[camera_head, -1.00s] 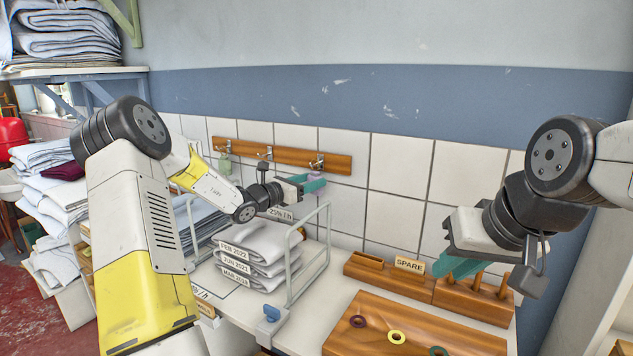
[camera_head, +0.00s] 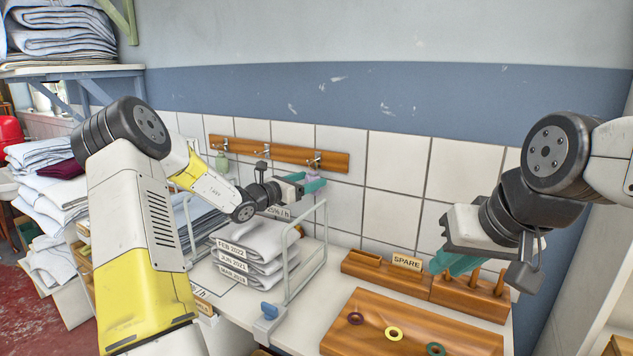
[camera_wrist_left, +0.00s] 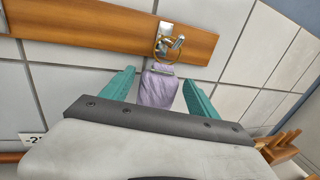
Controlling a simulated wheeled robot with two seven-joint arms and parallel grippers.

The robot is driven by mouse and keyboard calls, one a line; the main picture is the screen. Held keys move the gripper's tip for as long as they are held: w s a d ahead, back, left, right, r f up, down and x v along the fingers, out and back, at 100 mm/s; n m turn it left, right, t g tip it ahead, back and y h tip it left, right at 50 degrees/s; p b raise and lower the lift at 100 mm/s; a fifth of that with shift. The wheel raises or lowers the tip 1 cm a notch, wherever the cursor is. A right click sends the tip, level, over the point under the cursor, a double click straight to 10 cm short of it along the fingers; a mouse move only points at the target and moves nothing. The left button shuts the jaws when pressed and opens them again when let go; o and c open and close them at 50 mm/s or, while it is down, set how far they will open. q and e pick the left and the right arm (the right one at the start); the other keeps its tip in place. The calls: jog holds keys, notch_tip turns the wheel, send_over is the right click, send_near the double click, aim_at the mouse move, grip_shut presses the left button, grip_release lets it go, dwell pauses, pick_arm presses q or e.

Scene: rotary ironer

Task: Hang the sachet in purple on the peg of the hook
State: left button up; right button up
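The purple sachet (camera_wrist_left: 158,88) hangs below the right-hand hook (camera_wrist_left: 170,42) in the left wrist view. Its thin loop appears to pass around the hook's peg. In the head view the sachet (camera_head: 311,174) shows just under that hook (camera_head: 314,160), partly covered by a finger. My left gripper (camera_wrist_left: 158,92) is open, with one teal finger on each side of the sachet and visible gaps to it. My right gripper (camera_head: 455,262) is above the spare rack, and its finger opening cannot be made out.
A green sachet (camera_head: 221,162) hangs at the left of the wooden hook board (camera_head: 270,152); the middle hook looks empty. Below my left gripper, folded linen (camera_head: 262,240) sits within a wire frame (camera_head: 323,230). A wooden spare rack (camera_head: 375,268) and ring board (camera_head: 365,340) stand right.

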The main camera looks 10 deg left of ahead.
pick_arm(q)
jog(key=shift+o, duration=0.3)
jog(key=v, duration=0.7)
jog(key=s+d+r+m+g, duration=0.2)
jog(key=s+d+m+g, duration=0.3)
jog(key=s+d+m, duration=0.3)
jog(key=s+d+r+m+g, duration=0.2)
jog(key=s+d+m+g, duration=0.35)
jog(key=s, duration=0.55)
jog(key=s+a+m+t+y, duration=0.1)
jog(key=s+a+m+y, duration=0.3)
jog(key=s+m, duration=0.4)
jog(key=s+a+m+t+y, duration=0.1)
jog(key=s+a+m+y, duration=0.3)
jog(key=s+m, duration=0.3)
jog(key=shift+s+a+r+m+y, duration=0.35)
jog(key=shift+s+a, duration=0.1)
jog(key=shift+s, duration=1.7)
